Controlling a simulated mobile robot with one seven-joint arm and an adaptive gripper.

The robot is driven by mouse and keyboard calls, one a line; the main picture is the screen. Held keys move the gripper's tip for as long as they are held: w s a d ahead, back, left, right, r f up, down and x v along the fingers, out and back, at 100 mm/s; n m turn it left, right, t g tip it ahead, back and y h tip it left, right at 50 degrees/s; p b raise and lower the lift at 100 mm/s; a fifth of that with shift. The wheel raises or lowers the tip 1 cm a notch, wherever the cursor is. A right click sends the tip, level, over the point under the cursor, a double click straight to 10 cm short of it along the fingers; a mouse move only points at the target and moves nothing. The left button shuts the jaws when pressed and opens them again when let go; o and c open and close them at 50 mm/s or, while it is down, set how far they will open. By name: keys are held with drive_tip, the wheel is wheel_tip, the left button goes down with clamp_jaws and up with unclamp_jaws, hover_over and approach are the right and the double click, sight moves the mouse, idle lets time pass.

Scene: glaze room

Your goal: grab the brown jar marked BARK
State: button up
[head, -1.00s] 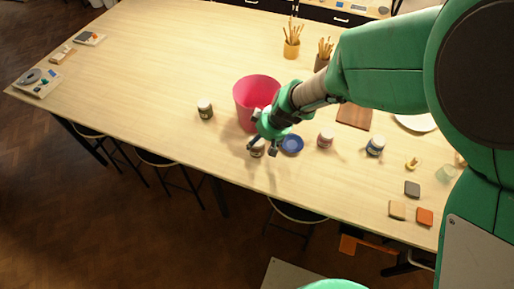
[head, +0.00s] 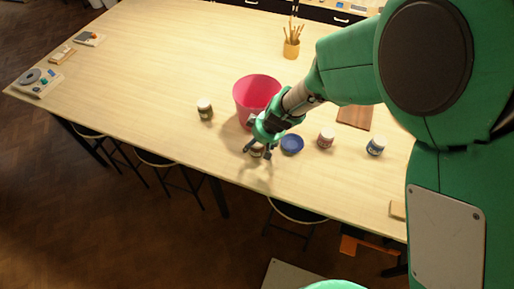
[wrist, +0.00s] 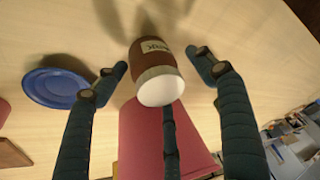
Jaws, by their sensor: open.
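The brown jar (wrist: 157,56) has a white lid and a pale label whose visible letters look like the end of BARK. In the wrist view it sits between the spread fingers of my gripper (wrist: 162,62), with a gap on either side. In the head view my gripper (head: 259,151) is low over the near part of the table, open around the jar (head: 257,153), which is mostly hidden by the fingers.
A pink bucket (head: 257,92) stands just behind my gripper. A blue dish (head: 291,144) is close on the right. Other jars stand apart: a dark one (head: 205,109), a reddish one (head: 326,138) and a blue one (head: 376,146). The table's near edge is close.

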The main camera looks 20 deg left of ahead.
drive_tip(key=c, duration=1.3)
drive_tip(key=shift+r, duration=0.15)
drive_tip(key=shift+c, duration=0.8)
drive_tip(key=shift+r, duration=0.6)
wheel_tip(320, 180, up, 2)
drive_tip(key=shift+p, duration=0.45)
drive_tip(key=s+d+r+b, duration=0.1)
drive_tip(key=s+d, duration=0.9)
drive_tip(key=s, duration=0.2)
drive_tip(key=shift+s+r, duration=0.2)
drive_tip(key=shift+r, duration=0.05)
